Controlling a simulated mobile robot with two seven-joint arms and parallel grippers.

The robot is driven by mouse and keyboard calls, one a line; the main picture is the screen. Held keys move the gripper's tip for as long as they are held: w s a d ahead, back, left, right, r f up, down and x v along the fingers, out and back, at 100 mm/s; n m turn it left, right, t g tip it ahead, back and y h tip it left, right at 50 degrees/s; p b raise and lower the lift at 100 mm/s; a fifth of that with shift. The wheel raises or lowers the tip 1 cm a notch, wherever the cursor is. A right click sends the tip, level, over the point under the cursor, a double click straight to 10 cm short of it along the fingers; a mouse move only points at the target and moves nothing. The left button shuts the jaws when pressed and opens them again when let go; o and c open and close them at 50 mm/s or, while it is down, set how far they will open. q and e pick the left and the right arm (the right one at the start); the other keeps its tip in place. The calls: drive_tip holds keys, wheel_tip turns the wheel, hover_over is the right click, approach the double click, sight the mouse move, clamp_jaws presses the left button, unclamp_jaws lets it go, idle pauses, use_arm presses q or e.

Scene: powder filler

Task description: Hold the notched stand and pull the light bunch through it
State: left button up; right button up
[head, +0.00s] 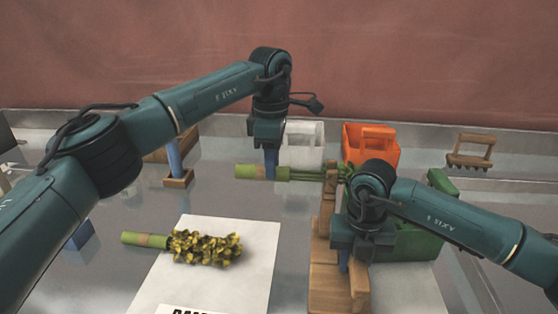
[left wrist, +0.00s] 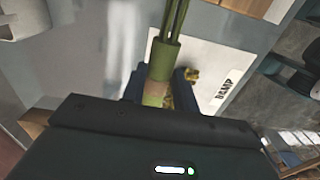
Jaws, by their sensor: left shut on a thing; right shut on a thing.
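My left gripper (head: 271,172) is shut around the wrapped green handle of a bunch (head: 248,172). Its thin green stems (head: 305,175) run right to the top of the wooden notched stand (head: 325,225); its far end is mostly hidden behind my right arm. In the left wrist view, the handle (left wrist: 160,62) lies between the blue fingers. My right gripper (head: 344,262) points down and is shut on the notched stand near its base. A second bunch (head: 207,248), with yellow-green heads, lies on a white sheet (head: 255,275) at front left.
A white basket (head: 303,152) and an orange basket (head: 370,138) stand behind the stand. A green crate (head: 415,243) is right of it, partly behind my right arm. A small wooden rack (head: 470,152) is at back right.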

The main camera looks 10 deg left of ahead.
use_arm(q)
drive_tip(key=a, duration=0.8)
drive_tip(key=shift+a, duration=0.15)
idle(0.8)
idle(0.4)
wheel_tip(320, 180, up, 7)
drive_tip(key=a, duration=0.2)
idle(0.5)
idle(0.3)
use_arm(e)
drive_tip(key=o, duration=1.1)
drive_tip(key=shift+r, duration=0.1)
